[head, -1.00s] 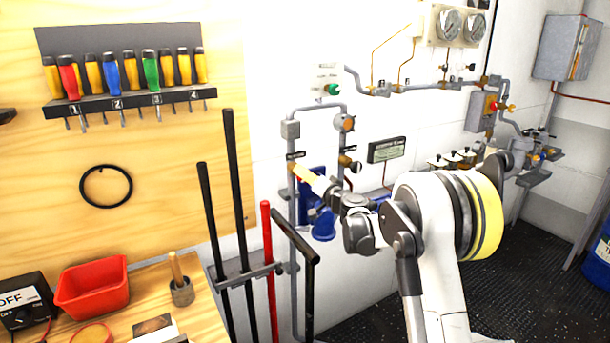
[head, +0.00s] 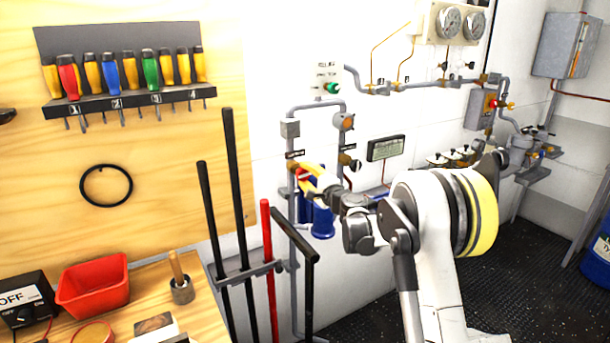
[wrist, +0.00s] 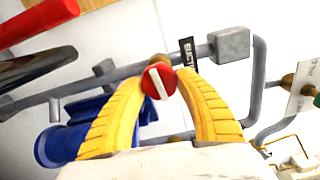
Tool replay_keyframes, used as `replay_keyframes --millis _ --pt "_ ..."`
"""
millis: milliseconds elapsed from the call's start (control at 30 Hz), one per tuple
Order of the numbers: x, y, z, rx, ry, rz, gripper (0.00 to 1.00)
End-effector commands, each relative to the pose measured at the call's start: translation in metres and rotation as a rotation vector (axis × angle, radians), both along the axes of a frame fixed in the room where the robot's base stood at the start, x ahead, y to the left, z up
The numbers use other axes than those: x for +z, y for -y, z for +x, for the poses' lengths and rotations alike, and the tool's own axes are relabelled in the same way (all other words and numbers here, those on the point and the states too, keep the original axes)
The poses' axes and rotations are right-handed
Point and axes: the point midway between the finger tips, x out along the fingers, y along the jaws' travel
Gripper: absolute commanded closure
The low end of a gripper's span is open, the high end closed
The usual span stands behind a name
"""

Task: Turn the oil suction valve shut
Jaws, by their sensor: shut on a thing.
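The oil suction valve has a round red knob (wrist: 158,82) with a white bar across its face. It sits on a grey pipe beside a black label whose visible letters begin "SUCT". In the wrist view the white bar lies roughly across the pipe. My gripper (wrist: 166,78) has its yellow fingers on either side of the knob, shut on it. In the head view my gripper (head: 302,171) is at the left upright pipe, with a little of the red knob (head: 302,175) showing between the fingers.
A blue filter-like body (head: 321,222) stands just below my gripper. A second valve (head: 346,160) is close on the right pipe. Black bars and a red bar (head: 270,260) stand in a rack at left. A tool board and bench are further left.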

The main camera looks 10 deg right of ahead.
Motion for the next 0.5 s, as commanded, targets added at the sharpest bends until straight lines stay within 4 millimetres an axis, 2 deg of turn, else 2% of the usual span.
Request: replay_keyframes --millis 500 --pt "0.0001 -0.0003 0.0003 0.0 -0.039 0.12 0.89"
